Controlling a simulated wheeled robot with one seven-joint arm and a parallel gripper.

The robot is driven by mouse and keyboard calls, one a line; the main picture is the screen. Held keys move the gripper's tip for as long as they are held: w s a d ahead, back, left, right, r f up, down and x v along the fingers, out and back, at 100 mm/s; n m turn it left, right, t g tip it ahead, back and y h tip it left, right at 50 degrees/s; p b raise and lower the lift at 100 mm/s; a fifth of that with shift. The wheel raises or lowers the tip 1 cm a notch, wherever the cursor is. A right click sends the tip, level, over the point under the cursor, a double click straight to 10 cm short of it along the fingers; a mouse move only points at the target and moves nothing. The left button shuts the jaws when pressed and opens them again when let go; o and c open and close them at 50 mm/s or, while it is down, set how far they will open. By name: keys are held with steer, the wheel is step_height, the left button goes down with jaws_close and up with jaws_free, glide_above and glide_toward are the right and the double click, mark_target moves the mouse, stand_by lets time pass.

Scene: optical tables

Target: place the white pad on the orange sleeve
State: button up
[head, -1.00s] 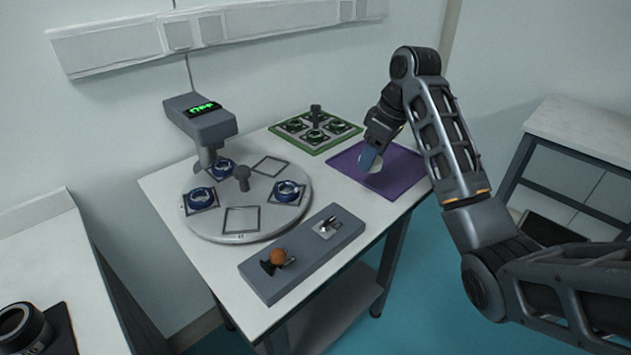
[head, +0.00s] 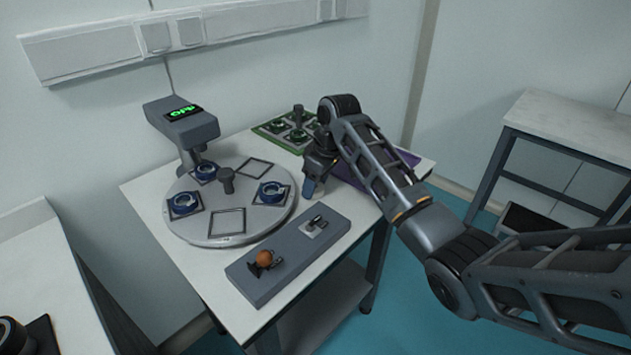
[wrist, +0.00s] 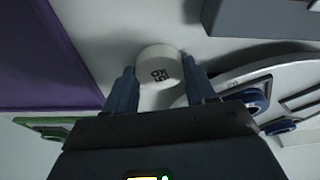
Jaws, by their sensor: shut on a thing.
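The white pad (wrist: 157,66) is a short white round piece with dark printed characters on its face. My gripper (wrist: 160,80) is shut on it, one blue-grey finger on each side. In the head view my gripper (head: 312,190) is over the white table, between the purple mat and the grey bar; the pad is mostly hidden there. The orange sleeve (head: 264,259) appears as a small rounded orange piece by a dark clamp at the near left end of the grey bar (head: 290,262). My gripper is to its upper right, apart from it. The sleeve is not in the wrist view.
A round turntable (head: 225,228) with blue rings and a central knob stands left of the bar. A grey display post (head: 185,130) rises behind it. A metal lever clamp (head: 316,224) is on the bar's far end. A green tray (head: 272,129) and purple mat (head: 408,157) lie behind.

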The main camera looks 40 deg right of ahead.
steer(key=shift+f, duration=0.1)
steer(key=o, duration=1)
steer(key=shift+o, duration=0.2)
